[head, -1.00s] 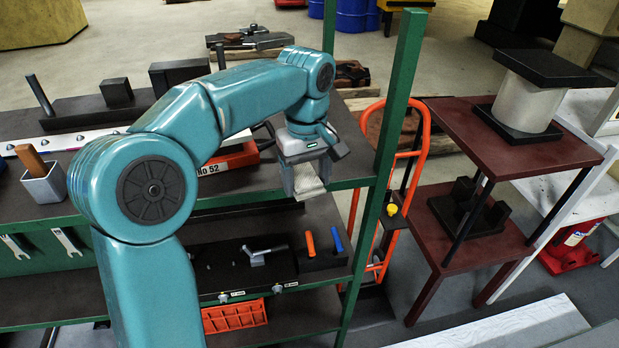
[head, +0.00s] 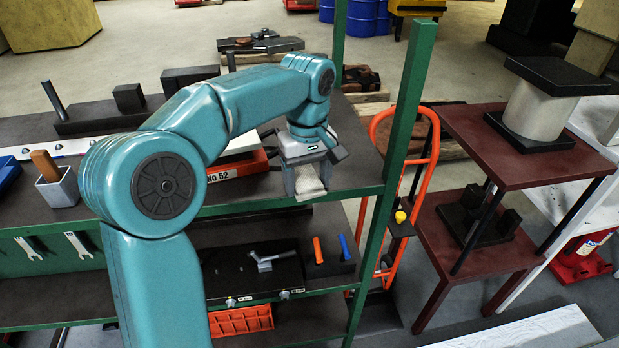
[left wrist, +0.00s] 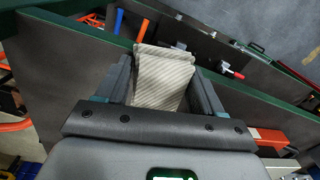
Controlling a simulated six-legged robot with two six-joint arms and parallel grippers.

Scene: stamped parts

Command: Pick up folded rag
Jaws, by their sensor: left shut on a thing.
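The folded rag (head: 309,179) is pale with stripes and sits between the fingers of my left gripper (head: 306,186), at the right end of the green-edged shelf's upper board. In the left wrist view the striped rag (left wrist: 163,75) fills the space between the two dark fingers (left wrist: 160,85), with its end sticking out past them. My left gripper is shut on it. I cannot tell whether the rag's underside touches the board. My right gripper is not in view.
A green post (head: 409,110) stands close right of the gripper. A red box marked No 52 (head: 237,165) lies to its left. Below, a lower shelf holds a dark block with orange and blue pegs (head: 330,254). An orange hand truck (head: 433,150) stands beyond the post.

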